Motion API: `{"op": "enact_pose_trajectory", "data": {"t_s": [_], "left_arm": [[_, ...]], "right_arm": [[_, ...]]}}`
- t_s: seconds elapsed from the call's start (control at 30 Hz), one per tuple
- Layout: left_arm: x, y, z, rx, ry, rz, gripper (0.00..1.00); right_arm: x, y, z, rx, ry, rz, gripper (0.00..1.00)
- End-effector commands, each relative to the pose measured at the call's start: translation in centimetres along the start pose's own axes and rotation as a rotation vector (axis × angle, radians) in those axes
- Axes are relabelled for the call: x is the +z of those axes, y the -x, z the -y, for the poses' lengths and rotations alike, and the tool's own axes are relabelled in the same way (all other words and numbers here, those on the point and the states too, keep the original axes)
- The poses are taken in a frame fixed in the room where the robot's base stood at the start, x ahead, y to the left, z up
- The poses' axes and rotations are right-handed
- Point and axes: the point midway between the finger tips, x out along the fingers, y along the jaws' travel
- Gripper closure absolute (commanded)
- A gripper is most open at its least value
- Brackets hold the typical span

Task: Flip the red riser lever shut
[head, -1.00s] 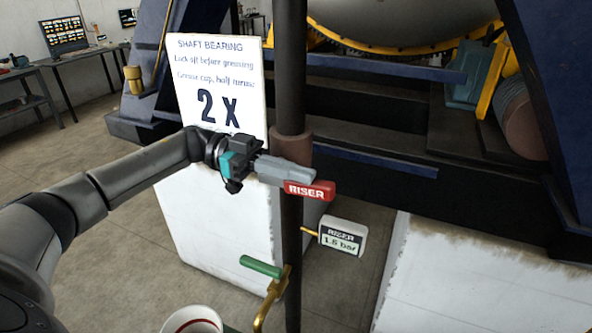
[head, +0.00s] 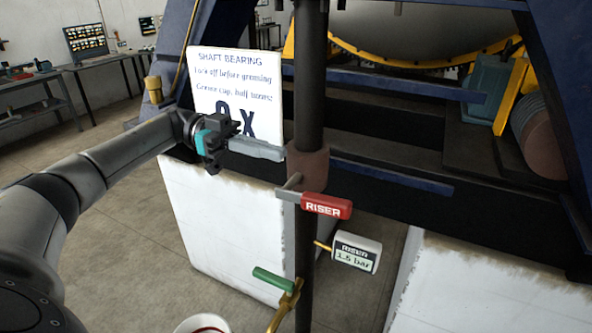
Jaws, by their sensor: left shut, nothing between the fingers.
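The red riser lever (head: 327,206), lettered RISER, sits across the dark vertical riser pipe (head: 310,75) with its red grip pointing right, close to level. Its grey stem (head: 290,190) shows at the pipe's left side. My left gripper (head: 279,152) is shut and empty, its grey fingers pointing right toward the brown collar on the pipe. It is above and left of the lever, with a visible gap between them. I cannot tell whether the fingertips touch the collar. My right gripper is not in view.
Below the lever, a RISER gauge (head: 357,252) sticks out to the right. A green-handled brass valve (head: 273,279) is lower on the pipe. A shaft bearing sign (head: 236,85) stands behind my gripper. White blocks (head: 215,225) stand behind, with blue machine framing beyond.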

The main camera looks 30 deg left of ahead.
Motion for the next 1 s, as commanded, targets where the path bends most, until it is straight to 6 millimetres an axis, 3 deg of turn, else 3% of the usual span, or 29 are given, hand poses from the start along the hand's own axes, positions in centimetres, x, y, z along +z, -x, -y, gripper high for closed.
{"op": "enact_pose_trajectory", "data": {"t_s": [0.3, 1.0], "left_arm": [[-0.3, 2.0, 0.0, 0.0, 0.0, 0.001, 1.0], [-0.3, 2.0, 0.0, 0.001, 0.0, 0.001, 1.0]], "right_arm": [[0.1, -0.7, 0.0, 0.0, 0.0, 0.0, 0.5], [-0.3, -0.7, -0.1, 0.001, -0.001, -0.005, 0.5]]}}
